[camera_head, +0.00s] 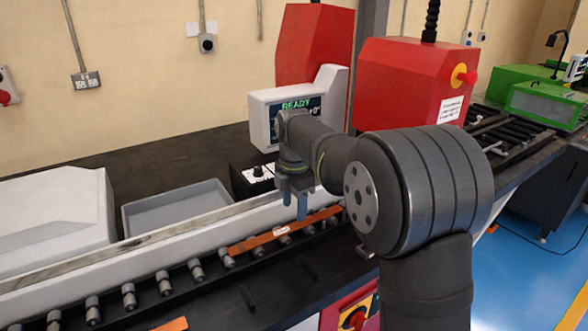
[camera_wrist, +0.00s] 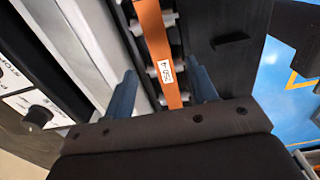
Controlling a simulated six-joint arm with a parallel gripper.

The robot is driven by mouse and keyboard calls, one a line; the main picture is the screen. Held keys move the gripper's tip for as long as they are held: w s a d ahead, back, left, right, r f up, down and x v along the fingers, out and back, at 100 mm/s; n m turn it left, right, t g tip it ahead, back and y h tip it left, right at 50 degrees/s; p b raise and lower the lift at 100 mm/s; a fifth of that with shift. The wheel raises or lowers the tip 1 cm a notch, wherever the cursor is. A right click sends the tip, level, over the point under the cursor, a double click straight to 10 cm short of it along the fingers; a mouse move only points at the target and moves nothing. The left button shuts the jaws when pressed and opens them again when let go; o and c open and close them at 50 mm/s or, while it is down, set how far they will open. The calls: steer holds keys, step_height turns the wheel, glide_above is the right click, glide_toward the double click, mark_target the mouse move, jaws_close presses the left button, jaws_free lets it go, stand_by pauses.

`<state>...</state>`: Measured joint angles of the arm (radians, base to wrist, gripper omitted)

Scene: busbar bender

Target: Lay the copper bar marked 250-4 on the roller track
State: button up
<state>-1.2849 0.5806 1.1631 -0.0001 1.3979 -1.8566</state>
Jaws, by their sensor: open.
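A copper bar (camera_head: 255,240) lies flat along the rollers of the roller track (camera_head: 130,296) in the head view. It carries a small white label, which is too small to read for certain. In the wrist view the bar (camera_wrist: 155,35) runs between my two spread fingers, apart from both. My gripper (camera_head: 292,207) is open and empty, pointing down just above the bar near its label. It also shows in the wrist view (camera_wrist: 164,82). Part of the bar's far end is hidden behind my arm.
Another orange-copper piece (camera_head: 173,325) shows at the bottom edge. A grey tray (camera_head: 178,208) and a white housing (camera_head: 55,220) stand behind the track. The red bender (camera_head: 405,85) and a screen reading READY (camera_head: 296,104) stand beyond my gripper.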

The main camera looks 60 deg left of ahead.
mark_target(294, 226)
step_height(294, 226, up, 13)
stand_by(0.3)
steer(key=shift+f, duration=0.1)
step_height(294, 226, down, 17)
steer(key=shift+f, duration=0.1)
steer(key=shift+r, duration=0.25)
stand_by(0.4)
